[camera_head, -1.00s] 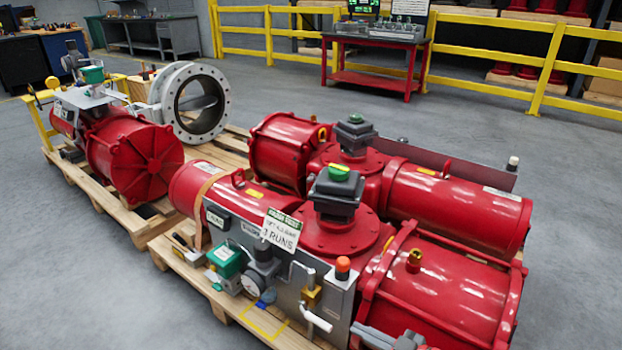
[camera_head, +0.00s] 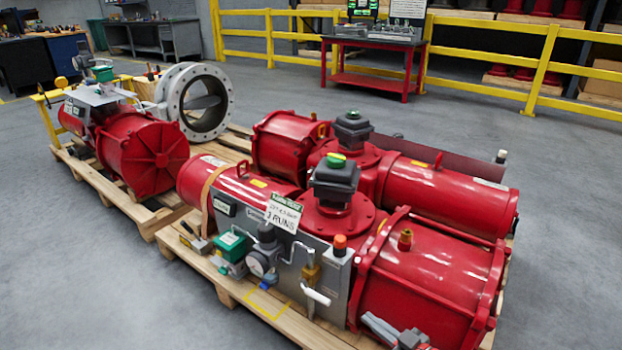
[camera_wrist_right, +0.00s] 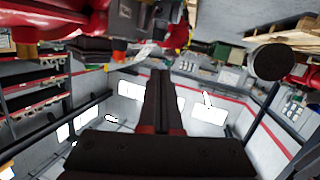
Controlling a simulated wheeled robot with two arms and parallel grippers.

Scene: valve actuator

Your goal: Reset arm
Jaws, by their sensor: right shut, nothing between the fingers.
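The red valve actuator (camera_head: 425,275) lies on a wooden pallet at front right in the head view. It carries a grey control panel (camera_head: 325,255) with an orange button (camera_head: 340,241), a gauge and a white sign (camera_head: 284,212). My right gripper (camera_head: 368,319) shows at the bottom edge in front of the actuator, partly cut off; I cannot tell whether it touches it. In the right wrist view my right gripper (camera_wrist_right: 160,76) has its dark fingers together with nothing between them. My left gripper is out of view.
Another red actuator with a flanged valve (camera_head: 205,103) sits on a pallet at left. A red table (camera_head: 375,83) and yellow railing (camera_head: 490,57) stand behind. Grey floor is open around the pallets. A dark round knob (camera_wrist_right: 270,62) shows in the wrist view.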

